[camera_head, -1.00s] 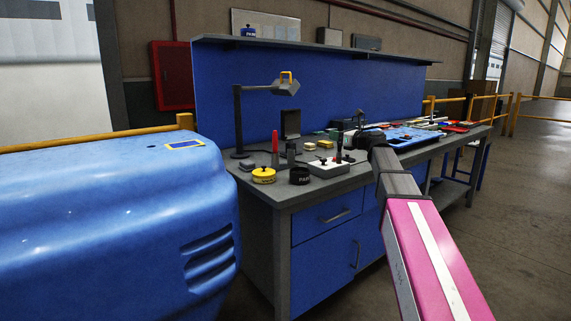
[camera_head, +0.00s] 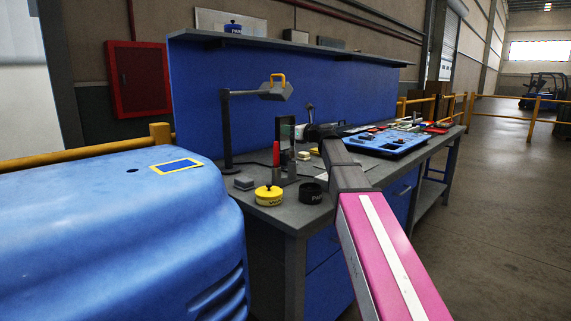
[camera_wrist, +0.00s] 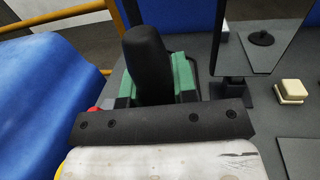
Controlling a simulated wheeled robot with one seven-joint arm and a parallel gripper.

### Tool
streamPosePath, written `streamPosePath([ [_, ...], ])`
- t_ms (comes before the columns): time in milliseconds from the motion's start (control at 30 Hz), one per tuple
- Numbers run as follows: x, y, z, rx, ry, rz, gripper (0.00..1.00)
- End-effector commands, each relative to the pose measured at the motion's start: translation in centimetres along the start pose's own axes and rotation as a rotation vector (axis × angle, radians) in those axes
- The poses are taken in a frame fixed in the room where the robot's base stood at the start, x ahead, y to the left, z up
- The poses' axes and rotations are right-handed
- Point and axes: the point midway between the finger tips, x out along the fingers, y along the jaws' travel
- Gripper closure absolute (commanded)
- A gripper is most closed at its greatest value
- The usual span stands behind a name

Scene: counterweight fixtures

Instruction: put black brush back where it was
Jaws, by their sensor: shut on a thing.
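My gripper (camera_wrist: 150,95) is seen from its bolted dark mount in the wrist view. It is shut on a dark rounded piece, which I take to be the black brush (camera_wrist: 146,55). The piece stands upright in the picture, and its lower end is hidden by the mount. In the head view my arm reaches over the workbench, and the gripper is hard to make out there. The brush cannot be told apart there.
A large blue housing (camera_head: 110,225) stands close at left. Floor at right is clear.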

Motion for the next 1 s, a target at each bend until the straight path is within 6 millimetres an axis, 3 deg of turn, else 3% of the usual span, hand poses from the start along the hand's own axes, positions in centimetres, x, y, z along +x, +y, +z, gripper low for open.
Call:
streamPosePath([
  [233,-0.2,0.1,-4.2,0.002,0.002,-0.001,0.98],
  [667,-0.2,0.0,-8.6,0.001,0.002,-0.001,0.98],
  [1000,-0.2,0.0,-9.0,-0.001,0.001,0.000,0.98],
])
